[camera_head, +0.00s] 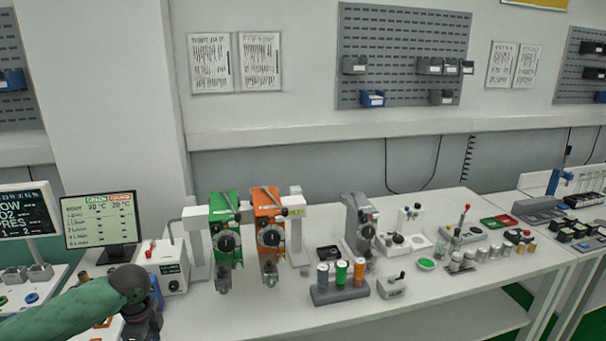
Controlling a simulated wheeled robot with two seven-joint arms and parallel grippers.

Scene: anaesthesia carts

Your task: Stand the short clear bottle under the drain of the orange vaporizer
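The orange vaporizer (267,228) hangs on a rail near the middle of the table, right of a green vaporizer (224,230). Its grey lower end, where a drain would be, is above the tabletop. I see no bottle standing under it. A small clear vessel (455,243) stands farther right near a red-tipped stick; I cannot tell if it is the short clear bottle. My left gripper (143,322) is at the lower left, left of both vaporizers and partly cut off by the bottom edge; its fingers are not clear. My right gripper is out of view.
A grey rack (340,294) with three capped bottles stands in front and right of the orange vaporizer. A grey upright device (358,225) is behind it. A monitor (100,220) and white box (168,268) stand left. The front table strip is clear.

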